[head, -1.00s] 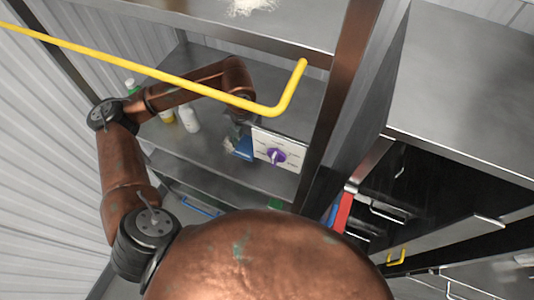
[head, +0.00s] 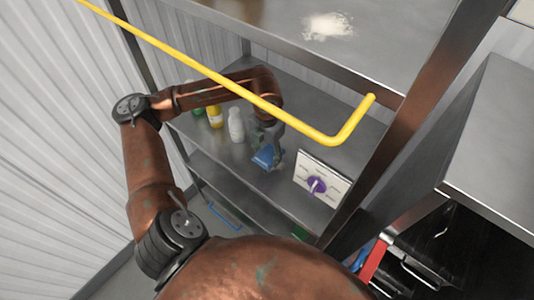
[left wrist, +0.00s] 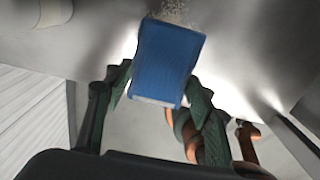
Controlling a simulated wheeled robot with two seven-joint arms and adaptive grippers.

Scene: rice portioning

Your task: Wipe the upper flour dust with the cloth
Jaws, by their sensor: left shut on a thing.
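The upper flour dust (head: 328,26) is a white patch on the top shelf of the metal rack. My left gripper (head: 270,149) is below that shelf, over the middle shelf, shut on the blue cloth (head: 267,157). In the left wrist view the cloth (left wrist: 167,60) is a blue block between the two fingers of my left gripper (left wrist: 158,92). A speckled pale patch (left wrist: 176,11) shows just past the cloth's far edge in that view. My right gripper is not in view.
A yellow rail (head: 215,78) crosses in front of my left arm. A white bottle (head: 236,126) and a yellow bottle (head: 215,116) stand left of the gripper. A white panel with a purple knob (head: 318,183) is on its right. A rack post (head: 415,125) stands further right.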

